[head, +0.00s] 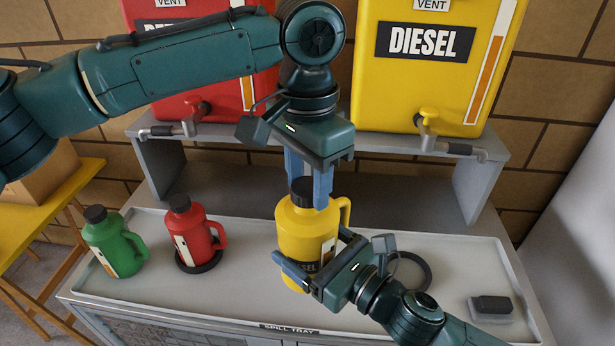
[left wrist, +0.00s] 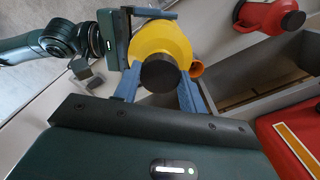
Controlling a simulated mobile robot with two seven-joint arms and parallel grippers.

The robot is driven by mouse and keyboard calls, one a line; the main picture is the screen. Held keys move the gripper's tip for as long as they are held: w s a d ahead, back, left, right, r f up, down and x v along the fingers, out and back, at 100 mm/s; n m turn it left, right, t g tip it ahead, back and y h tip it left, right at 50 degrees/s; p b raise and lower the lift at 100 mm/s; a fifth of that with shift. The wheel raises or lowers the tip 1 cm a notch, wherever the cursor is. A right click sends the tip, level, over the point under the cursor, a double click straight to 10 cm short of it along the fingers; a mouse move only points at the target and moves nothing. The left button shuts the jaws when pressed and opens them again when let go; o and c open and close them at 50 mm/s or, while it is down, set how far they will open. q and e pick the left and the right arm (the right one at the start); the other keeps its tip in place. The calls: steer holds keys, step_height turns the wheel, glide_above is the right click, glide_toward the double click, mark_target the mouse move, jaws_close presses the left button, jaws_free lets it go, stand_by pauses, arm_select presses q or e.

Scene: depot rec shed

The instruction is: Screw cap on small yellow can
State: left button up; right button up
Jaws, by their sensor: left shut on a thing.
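The small yellow can (head: 292,232), labelled DIESEL, is upright above or on the tray; whether its base touches is unclear. Its black cap (head: 302,187) sits at the neck, between the blue fingers of my left gripper (head: 311,194), which reaches down from above and is shut on it. My right gripper (head: 312,248) comes from the lower right with its fingers on both sides of the can's body, shut on it. In the left wrist view, the cap (left wrist: 160,75) lies between the left fingers, over the can (left wrist: 160,42). Whether the threads are engaged is hidden.
A capped red can (head: 196,238) on a black ring and a capped green can (head: 112,246) stand left on the spill tray (head: 220,308). An empty black ring (head: 427,268) and a small black block (head: 493,304) lie right. A yellow DIESEL tank (head: 400,88) and red tank stand behind.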

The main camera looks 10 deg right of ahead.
arm_select(q)
steer(key=shift+c, duration=0.7)
steer(key=o, duration=1.2)
steer(key=shift+c, duration=0.2)
steer(key=shift+r, duration=0.1)
step_height(320, 180, up, 12)
steer(key=shift+w, duration=0.15)
